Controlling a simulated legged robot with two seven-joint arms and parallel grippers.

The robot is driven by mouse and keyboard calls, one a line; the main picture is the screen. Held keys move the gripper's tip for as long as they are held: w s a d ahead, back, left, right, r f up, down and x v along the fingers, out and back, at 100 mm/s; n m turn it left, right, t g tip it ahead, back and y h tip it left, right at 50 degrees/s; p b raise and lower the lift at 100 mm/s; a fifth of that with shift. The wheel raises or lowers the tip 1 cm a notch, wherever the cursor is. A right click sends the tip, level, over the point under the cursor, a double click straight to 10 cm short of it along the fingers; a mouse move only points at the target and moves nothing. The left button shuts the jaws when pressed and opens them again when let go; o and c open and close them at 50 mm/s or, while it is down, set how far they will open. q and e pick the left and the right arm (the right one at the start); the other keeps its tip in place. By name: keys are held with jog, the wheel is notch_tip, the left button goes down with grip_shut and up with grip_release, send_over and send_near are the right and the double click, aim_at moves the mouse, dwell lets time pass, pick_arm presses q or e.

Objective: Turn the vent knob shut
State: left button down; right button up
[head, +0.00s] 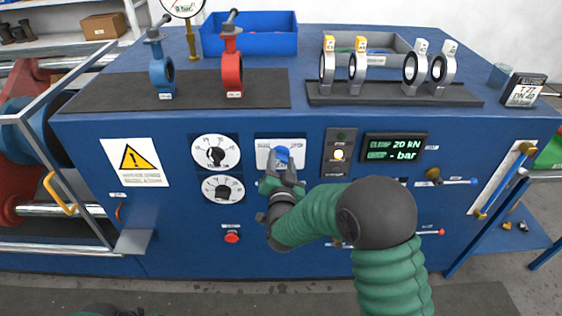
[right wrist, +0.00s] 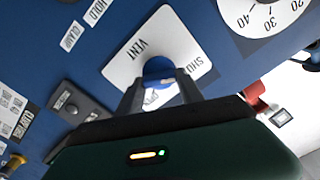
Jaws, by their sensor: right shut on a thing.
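The vent knob (head: 282,153) is a blue knob on a white plate (head: 264,146) in the front panel of the blue bench. In the right wrist view the blue knob (right wrist: 158,69) sits on the white plate (right wrist: 128,68), which reads "VENT" on one side and "SHU…" on the other. My right gripper (head: 284,167) reaches up to the knob from below, and its fingers (right wrist: 160,88) are shut on it, one on each side. The fingers and palm hide part of the plate and knob. My left gripper is not clearly visible.
A red button (head: 232,236) is below. Blue (head: 162,68) and red (head: 231,70) valves stand on top of the bench.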

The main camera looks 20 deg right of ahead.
jog(key=shift+f, duration=0.15)
jog(key=o, duration=1.4)
jog(key=shift+w, duration=0.1)
jog(key=p+v, duration=0.2)
jog(key=v, duration=1.5)
jog(key=shift+p, duration=0.35)
jog(key=shift+w, duration=0.1)
